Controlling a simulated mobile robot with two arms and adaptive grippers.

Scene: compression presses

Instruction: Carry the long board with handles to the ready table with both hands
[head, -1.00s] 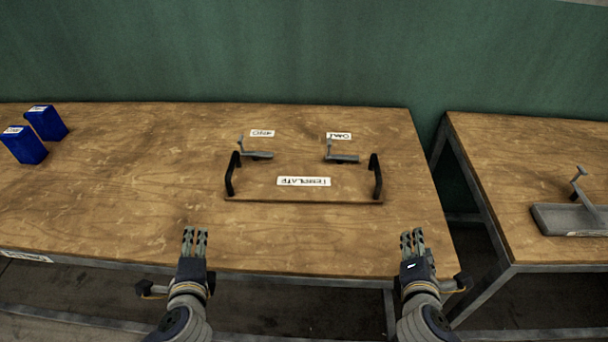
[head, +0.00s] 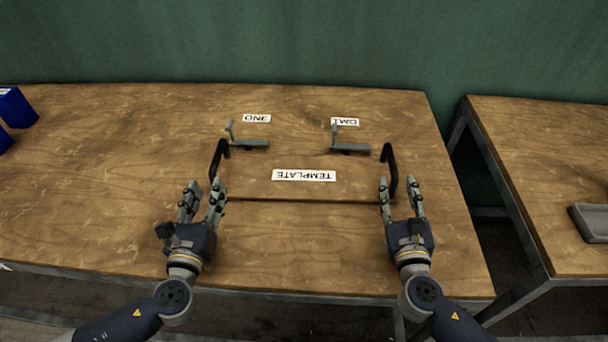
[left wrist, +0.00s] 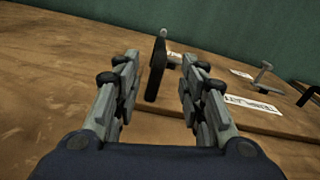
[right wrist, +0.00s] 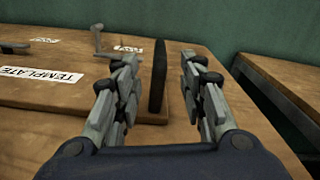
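The long board (head: 300,192) lies flat on the wooden table, with a TEMPLATE label facing me upside down. It has a black handle at each end: the left handle (head: 218,158) and the right handle (head: 391,170). My left gripper (head: 203,192) is open just in front of the left handle, which stands between its fingers in the left wrist view (left wrist: 157,70). My right gripper (head: 401,190) is open just in front of the right handle, which stands between its fingers in the right wrist view (right wrist: 158,78). Neither gripper visibly grips its handle.
Two grey clamp-like pieces (head: 250,142) (head: 350,147) sit at the board's back, near labels ONE and TWO. A second table (head: 540,160) with a grey tray (head: 592,222) stands to the right across a gap. Blue boxes (head: 15,108) are at the far left.

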